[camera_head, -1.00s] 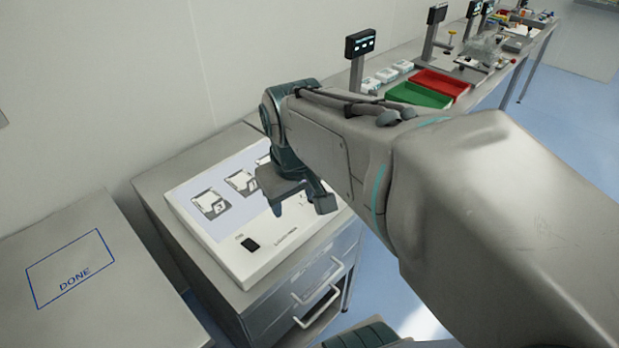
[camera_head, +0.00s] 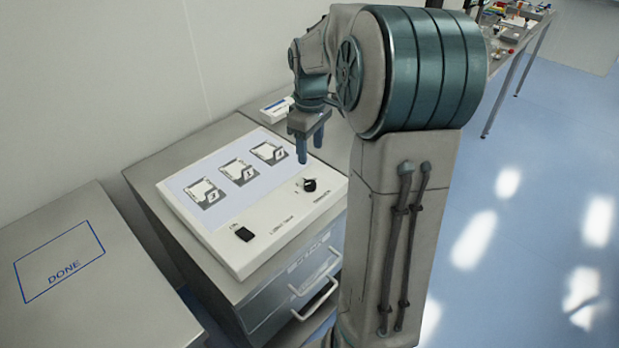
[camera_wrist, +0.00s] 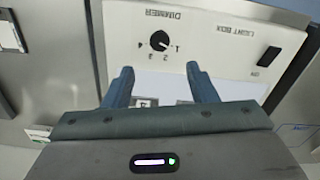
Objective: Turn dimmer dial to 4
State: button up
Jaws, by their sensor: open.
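The dimmer dial (camera_head: 309,185) is a small round black knob at the right part of the white light box panel (camera_head: 262,245). In the wrist view the dial (camera_wrist: 159,40) sits beside the word DIMMER, with the numbers 1 to 4 around one side. Its pointer is too small to read surely. My gripper (camera_head: 311,151) is open and empty, pointing down above the panel, apart from the dial. In the wrist view my gripper (camera_wrist: 160,70) has its two blue fingers spread, with the dial beyond the tips, roughly centred between them.
A black ON switch (camera_head: 244,234) is at the panel's front left. Several cards (camera_head: 238,171) lie on the panel's pale area. A grey table marked DONE (camera_head: 75,240) stands at left. A small white box (camera_head: 277,109) lies behind the panel. Drawer handles (camera_head: 318,300) project from the cabinet front.

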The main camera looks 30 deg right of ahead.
aim_at(310, 183)
notch_tip(310, 183, down, 11)
jog(key=shift+r+p, duration=0.1)
jog(key=shift+p, duration=0.2)
jog(key=c, duration=1)
